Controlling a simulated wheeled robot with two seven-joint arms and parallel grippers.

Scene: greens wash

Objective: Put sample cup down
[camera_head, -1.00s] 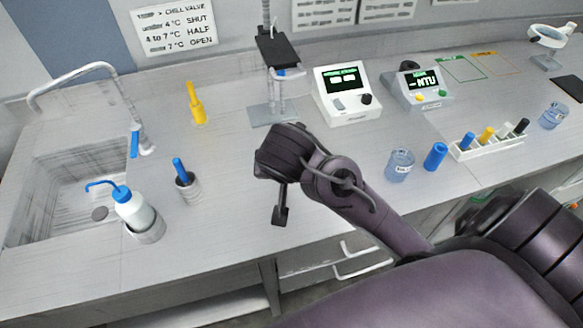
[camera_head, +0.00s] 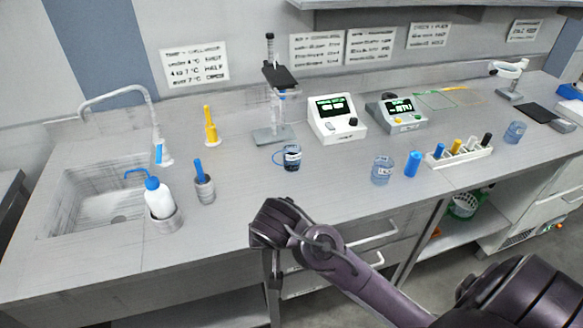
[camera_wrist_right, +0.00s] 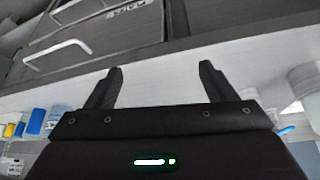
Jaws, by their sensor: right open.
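The sample cup (camera_head: 290,158), a small dark-looking cup with a white label and a blue handle at its left, stands upright on the grey bench in front of the burette stand (camera_head: 272,134). My right gripper (camera_head: 274,284) hangs low at the bench's front edge, well apart from the cup and nearer to me. In the right wrist view the two fingers (camera_wrist_right: 158,84) are spread with nothing between them. My left gripper is not in view.
A labelled clear beaker (camera_head: 382,170), a blue vial (camera_head: 413,164) and a vial rack (camera_head: 460,152) stand to the right. Two meters (camera_head: 337,119) are behind. A wash bottle (camera_head: 157,197), a grey holder (camera_head: 205,190) and the sink (camera_head: 95,200) are left. Bench front is clear.

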